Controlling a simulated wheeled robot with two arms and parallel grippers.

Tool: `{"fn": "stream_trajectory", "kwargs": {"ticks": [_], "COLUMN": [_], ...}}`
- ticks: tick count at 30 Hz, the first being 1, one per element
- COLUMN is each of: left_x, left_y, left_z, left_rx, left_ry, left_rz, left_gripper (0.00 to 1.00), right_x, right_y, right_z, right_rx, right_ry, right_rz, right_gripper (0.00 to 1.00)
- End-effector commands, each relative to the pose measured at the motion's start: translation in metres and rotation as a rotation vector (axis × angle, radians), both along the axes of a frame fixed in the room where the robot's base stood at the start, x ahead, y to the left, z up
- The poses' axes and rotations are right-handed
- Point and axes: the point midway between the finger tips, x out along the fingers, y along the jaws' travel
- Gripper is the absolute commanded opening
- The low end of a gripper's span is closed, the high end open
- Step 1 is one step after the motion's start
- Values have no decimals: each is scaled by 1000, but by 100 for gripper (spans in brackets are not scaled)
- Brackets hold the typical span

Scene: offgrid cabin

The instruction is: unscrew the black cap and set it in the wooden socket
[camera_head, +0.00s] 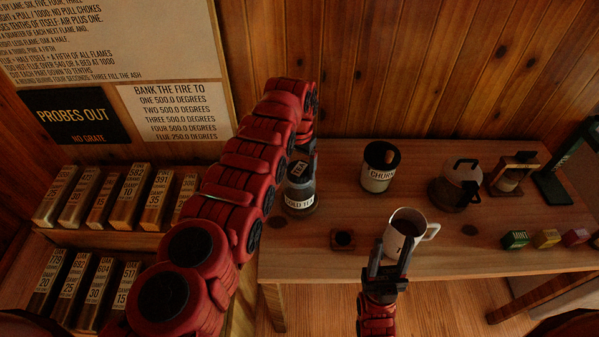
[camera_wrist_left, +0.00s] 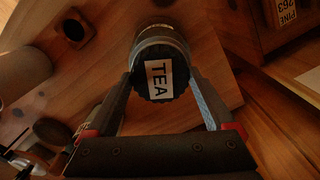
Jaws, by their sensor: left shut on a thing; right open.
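The black cap (camera_head: 299,171), marked TEA, is on top of the COLD TEA jar (camera_head: 299,199), which stands upright on the table left of centre. The cap also shows in the left wrist view (camera_wrist_left: 158,82), facing the camera. My left gripper (camera_wrist_left: 162,77) is shut on the cap, one finger on each side; in the head view my arm hides most of it. I cannot tell how far the cap is turned. The wooden socket (camera_head: 342,240), a small block with a dark round hollow, is empty right of the jar, near the table's front edge. My right gripper (camera_head: 394,256) is open beside a pale mug.
The pale mug (camera_head: 407,231) stands close by the right gripper. A CHURN pot (camera_head: 378,178), a glass pot (camera_head: 458,190) and small labelled blocks (camera_head: 546,238) stand on the table (camera_head: 330,262). Labelled boxes (camera_head: 130,197) fill shelves at left. Bare wood lies around the socket.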

Motion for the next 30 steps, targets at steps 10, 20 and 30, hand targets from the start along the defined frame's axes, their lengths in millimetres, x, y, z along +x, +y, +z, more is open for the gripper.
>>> {"fn": "stream_trajectory", "kwargs": {"ticks": [10,20,30], "left_x": [1,0,0], "left_y": [-1,0,-1], "left_z": [-1,0,-2], "left_rx": [-1,0,0], "left_ry": [-4,-1,0], "left_rz": [314,528,647], "left_gripper": [16,16,16], "right_x": [0,0,0], "right_y": [0,0,0], "right_z": [-3,-6,-12], "right_rx": [0,0,0], "right_ry": [0,0,0], "right_rz": [0,0,0], "right_gripper": [50,50,50]}}
